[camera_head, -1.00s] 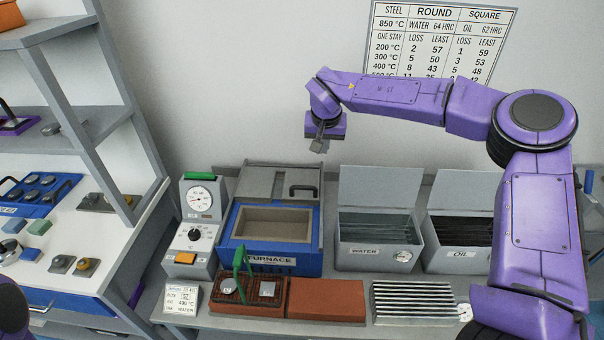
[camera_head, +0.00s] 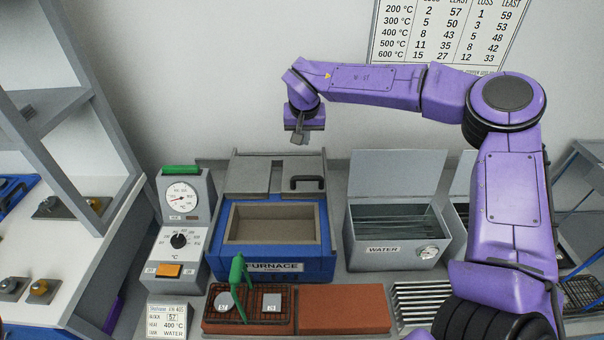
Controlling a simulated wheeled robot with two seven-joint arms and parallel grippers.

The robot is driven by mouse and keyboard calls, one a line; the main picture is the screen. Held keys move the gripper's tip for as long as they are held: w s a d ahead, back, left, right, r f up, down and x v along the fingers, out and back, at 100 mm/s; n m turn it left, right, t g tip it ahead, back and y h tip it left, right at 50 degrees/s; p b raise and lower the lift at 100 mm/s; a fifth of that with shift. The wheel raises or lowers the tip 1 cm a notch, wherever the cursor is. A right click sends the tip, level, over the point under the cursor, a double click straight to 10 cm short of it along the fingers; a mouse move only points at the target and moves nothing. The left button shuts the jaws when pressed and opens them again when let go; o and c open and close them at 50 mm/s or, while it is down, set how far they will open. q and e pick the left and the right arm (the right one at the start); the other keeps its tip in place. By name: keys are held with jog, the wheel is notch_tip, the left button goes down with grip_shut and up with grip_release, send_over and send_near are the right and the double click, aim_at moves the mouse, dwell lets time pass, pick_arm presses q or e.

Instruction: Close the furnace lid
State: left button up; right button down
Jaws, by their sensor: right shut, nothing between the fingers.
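The blue furnace (camera_head: 222,248) stands open at the middle of the bench, with its beige-lined chamber facing up and empty. Its grey lid (camera_head: 247,178) lies back behind the opening, with a black handle (camera_head: 307,182) on its right part. My right gripper (camera_head: 299,138) is shut and empty. It points down and shows above the handle in the picture, apart from it, against the wall. My left gripper is out of view.
A control unit with dials (camera_head: 181,241) stands left of the furnace, the water tank (camera_head: 390,252) with raised lid right of it. In front are a rack with a green-handled tool (camera_head: 239,275) and a brick slab (camera_head: 345,308). My right arm hides part of the oil tank.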

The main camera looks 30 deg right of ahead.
jog(key=p+x, duration=0.1)
jog(key=x, duration=0.9)
jog(key=shift+s+a+f+p, duration=0.1)
jog(key=shift+f+p, duration=0.05)
jog(key=shift+p, duration=0.2)
jog(key=s+a, duration=0.1)
jog(key=s+a+p, duration=0.1)
jog(key=s, duration=0.1)
jog(key=shift+s+f, duration=0.15)
jog(key=shift+f, duration=0.15)
